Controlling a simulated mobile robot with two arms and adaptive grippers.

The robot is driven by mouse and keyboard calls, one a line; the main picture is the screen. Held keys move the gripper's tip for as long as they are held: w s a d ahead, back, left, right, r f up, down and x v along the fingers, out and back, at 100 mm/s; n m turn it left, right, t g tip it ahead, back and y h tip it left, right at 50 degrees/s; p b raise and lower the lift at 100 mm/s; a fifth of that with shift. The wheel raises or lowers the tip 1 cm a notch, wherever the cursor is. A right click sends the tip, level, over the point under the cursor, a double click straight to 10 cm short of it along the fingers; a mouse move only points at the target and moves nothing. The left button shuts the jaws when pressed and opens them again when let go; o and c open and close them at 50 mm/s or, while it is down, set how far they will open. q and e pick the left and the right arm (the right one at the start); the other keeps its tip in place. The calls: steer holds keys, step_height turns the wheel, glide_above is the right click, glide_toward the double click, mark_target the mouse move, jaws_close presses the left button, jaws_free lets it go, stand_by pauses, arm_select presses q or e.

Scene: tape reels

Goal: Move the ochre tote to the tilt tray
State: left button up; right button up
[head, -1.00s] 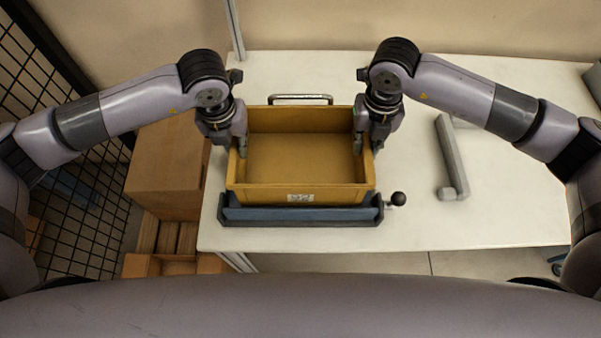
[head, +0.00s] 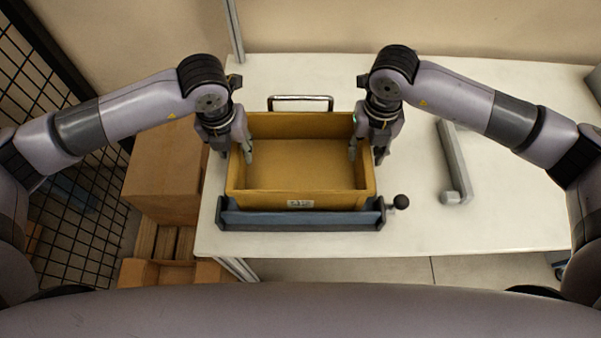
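The ochre tote (head: 300,196) is an empty open box with a small white label on its front wall. It sits on the blue-grey tilt tray (head: 300,219), whose front edge and black knob show; the rest of the tray is hidden under the tote. My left gripper (head: 236,154) straddles the tote's left wall with its fingers spread, one inside and one outside. My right gripper (head: 366,154) straddles the right wall the same way, fingers spread. Both look open; whether any finger touches the walls I cannot tell.
The tray stands on a white table (head: 480,215). A metal handle (head: 300,99) shows behind the tote. A grey bar-shaped part (head: 452,165) lies to the right, with free table around it. Cardboard boxes (head: 165,170) and a black mesh fence stand at left.

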steer(key=shift+r, duration=0.2)
arm_select(q)
step_height(320, 180, up, 11)
steer(key=s, duration=0.1)
steer(key=shift+s+r, duration=0.15)
steer(key=shift+r, duration=0.05)
arm_select(e)
step_height(320, 180, up, 12)
steer(key=shift+f, duration=0.2)
stand_by(0.4)
